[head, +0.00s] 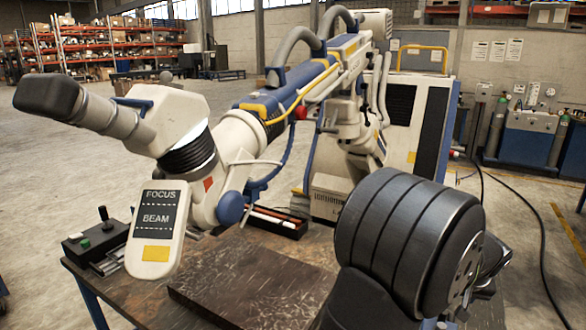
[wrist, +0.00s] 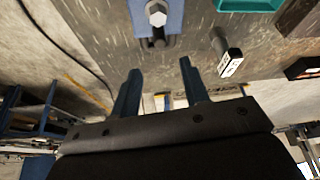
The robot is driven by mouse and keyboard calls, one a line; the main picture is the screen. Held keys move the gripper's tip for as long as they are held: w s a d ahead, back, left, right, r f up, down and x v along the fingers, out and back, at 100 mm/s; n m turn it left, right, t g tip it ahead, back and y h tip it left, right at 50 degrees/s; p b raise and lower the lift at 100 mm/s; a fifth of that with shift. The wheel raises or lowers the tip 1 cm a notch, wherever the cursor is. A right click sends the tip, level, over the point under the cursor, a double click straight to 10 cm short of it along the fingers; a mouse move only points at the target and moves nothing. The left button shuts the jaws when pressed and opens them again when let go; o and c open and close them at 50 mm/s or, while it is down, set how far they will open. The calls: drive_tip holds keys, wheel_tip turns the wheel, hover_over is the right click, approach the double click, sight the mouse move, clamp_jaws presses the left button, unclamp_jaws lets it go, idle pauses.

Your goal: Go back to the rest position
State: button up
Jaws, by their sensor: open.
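My gripper (wrist: 160,70) shows in the wrist view with its two blue-grey fingers apart and nothing between them. Past the fingertips is a blue block (wrist: 170,22) with a hex bolt head (wrist: 156,14) in it, apart from the fingers. In the head view my own dark arm fills the lower right, and my gripper cannot be made out there. The white and blue microscope arm (head: 300,85) reaches over the table (head: 215,245) from the right back. Its panel (head: 157,230) reads FOCUS and BEAM and hangs at the table's left side.
A control box (head: 98,243) with a joystick stands at the table's left edge. A dark plate (head: 250,288) lies in front. A long tray (head: 275,221) lies behind. The wrist view shows a small labelled thing (wrist: 230,62) and a green tray (wrist: 250,5). Open floor lies left.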

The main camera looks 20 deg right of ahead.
drive_tip(key=x, duration=1)
drive_tip(key=shift+w+d+f, duration=0.1)
drive_tip(key=shift+w+f, duration=0.05)
drive_tip(key=shift+f, duration=0.15)
